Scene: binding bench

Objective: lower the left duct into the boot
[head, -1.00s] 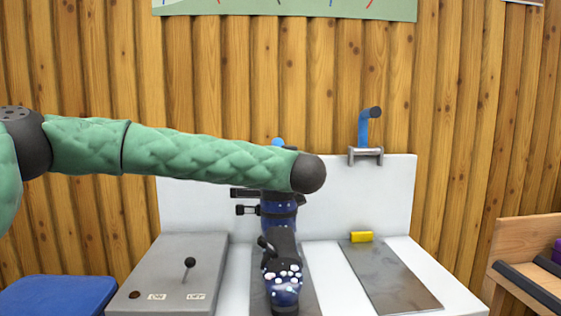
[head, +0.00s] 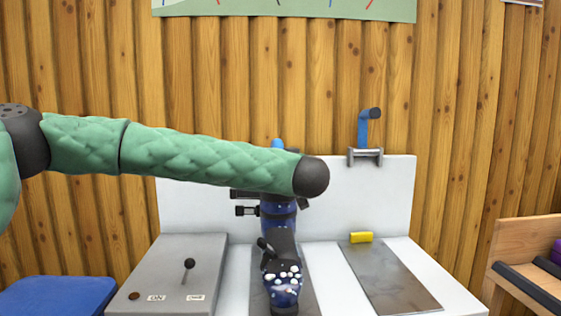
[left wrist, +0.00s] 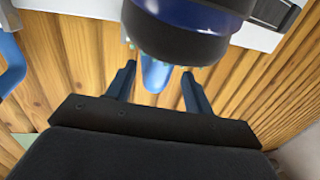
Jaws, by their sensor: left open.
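The boot (head: 283,290) is dark blue and black with white spots on the toe. It stands upright on the middle plate, toe towards me. My arm hides its top in the head view. The left duct, blue, shows only its tip (head: 277,143) above my arm. In the left wrist view, which appears upside down, the left duct (left wrist: 156,74) lies between the two dark fingers of my open left gripper (left wrist: 158,69). I cannot tell whether they touch it. The boot's dark round cuff (left wrist: 190,35) is close beside it. My right gripper is out of view.
The right duct (head: 364,128) stands raised on its bracket at the white back panel (head: 400,195). A grey plate (head: 395,280) with a yellow block (head: 361,237) lies right of the boot. A grey switch box (head: 165,270) with a lever stands left. A wooden rack (head: 530,240) is far right.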

